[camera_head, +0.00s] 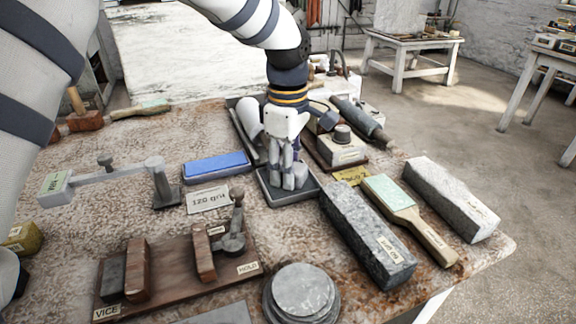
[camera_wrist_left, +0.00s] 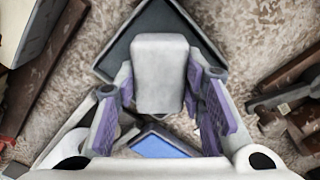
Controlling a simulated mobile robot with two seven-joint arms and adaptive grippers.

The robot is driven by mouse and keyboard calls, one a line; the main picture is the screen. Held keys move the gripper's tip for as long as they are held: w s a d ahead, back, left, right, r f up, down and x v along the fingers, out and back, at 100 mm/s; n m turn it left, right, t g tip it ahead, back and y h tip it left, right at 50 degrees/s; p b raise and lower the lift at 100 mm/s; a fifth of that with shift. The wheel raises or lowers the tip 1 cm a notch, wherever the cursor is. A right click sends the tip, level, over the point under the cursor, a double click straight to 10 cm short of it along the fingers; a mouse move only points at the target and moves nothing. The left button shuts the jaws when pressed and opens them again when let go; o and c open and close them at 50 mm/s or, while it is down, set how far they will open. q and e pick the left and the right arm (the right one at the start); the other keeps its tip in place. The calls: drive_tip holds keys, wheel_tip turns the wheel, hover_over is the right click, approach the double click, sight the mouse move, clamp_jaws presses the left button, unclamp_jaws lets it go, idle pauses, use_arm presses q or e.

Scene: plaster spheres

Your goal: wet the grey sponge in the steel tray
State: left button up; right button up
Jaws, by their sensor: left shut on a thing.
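My left gripper (camera_head: 285,172) reaches down over the dark steel tray (camera_head: 276,198) near the middle of the bench. Its purple-padded fingers (camera_wrist_left: 160,105) are shut on a pale grey block, the grey sponge (camera_wrist_left: 160,72). In the head view the sponge (camera_head: 298,178) shows partly behind the fingers, within the tray's outline. In the wrist view the tray (camera_wrist_left: 119,58) lies beneath and beyond the sponge. I cannot tell whether the sponge touches the tray's floor, or see any water. My right gripper is not in view.
A blue block (camera_head: 216,166) and a "120 grit" card (camera_head: 208,199) lie left of the tray. A long dark stone block (camera_head: 367,235) lies close on the right. A boxed device with a knob (camera_head: 342,148) stands behind right. A vice board (camera_head: 180,268) is in front left.

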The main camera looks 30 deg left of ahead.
use_arm(q)
drive_tip(key=shift+f, duration=0.1)
wheel_tip(320, 180, up, 5)
drive_tip(key=shift+f+p, duration=0.15)
drive_tip(key=shift+p, duration=0.4)
drive_tip(key=shift+r, duration=1.2)
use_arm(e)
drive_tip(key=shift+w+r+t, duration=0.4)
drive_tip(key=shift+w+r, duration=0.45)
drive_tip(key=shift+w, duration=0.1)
